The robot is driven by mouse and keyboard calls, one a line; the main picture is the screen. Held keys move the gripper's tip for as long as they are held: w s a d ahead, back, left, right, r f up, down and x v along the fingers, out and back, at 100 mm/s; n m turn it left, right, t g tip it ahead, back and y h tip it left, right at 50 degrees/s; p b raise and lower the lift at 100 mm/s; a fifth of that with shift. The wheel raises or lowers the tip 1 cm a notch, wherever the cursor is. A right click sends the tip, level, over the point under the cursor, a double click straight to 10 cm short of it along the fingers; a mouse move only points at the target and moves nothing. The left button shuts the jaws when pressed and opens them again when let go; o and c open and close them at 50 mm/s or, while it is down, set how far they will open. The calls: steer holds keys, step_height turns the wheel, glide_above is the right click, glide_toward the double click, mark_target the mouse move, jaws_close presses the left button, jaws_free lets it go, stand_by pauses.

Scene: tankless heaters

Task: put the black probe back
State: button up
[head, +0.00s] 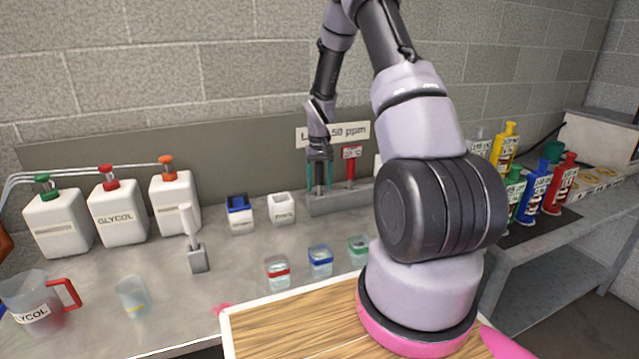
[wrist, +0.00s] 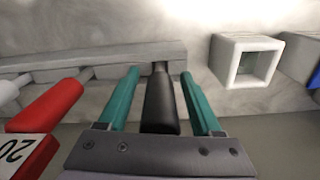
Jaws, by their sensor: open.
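The black probe (wrist: 160,103) stands at the end of the grey rack (wrist: 110,62), its lower end at the rack's top; how deep it sits is hard to tell. My gripper (wrist: 159,75) is open, with one teal finger on each side of the probe and a visible gap to each finger. In the head view my gripper (head: 319,190) points down over the left end of the rack (head: 345,202). The probe is mostly hidden between the fingers there.
A red probe (head: 350,166) with a label stands in the rack beside my gripper. A white open box (head: 282,209) and a blue-rimmed box (head: 240,214) stand to the left. Small cups (head: 320,262) stand in front. White jugs (head: 117,213) line the back left.

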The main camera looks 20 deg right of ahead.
step_height(320, 180, up, 12)
steer(key=shift+r, duration=0.1)
steer(key=s+a+r+t, duration=0.25)
steer(key=s+r, duration=0.25)
steer(key=r, duration=0.6)
steer(key=s+a+r+t, duration=0.1)
steer(key=s+r, duration=0.3)
steer(key=s, duration=0.4)
steer(key=s+a+r+m+t+y, duration=0.1)
steer(key=s+a+r+t, duration=0.1)
steer(key=s+r, duration=0.3)
steer(key=s+a+r+m+t+y, duration=0.1)
steer(key=s+a+r, duration=0.3)
steer(key=s, duration=0.7)
steer(key=shift+s+r+t, duration=0.2)
steer(key=shift+r+t, duration=0.15)
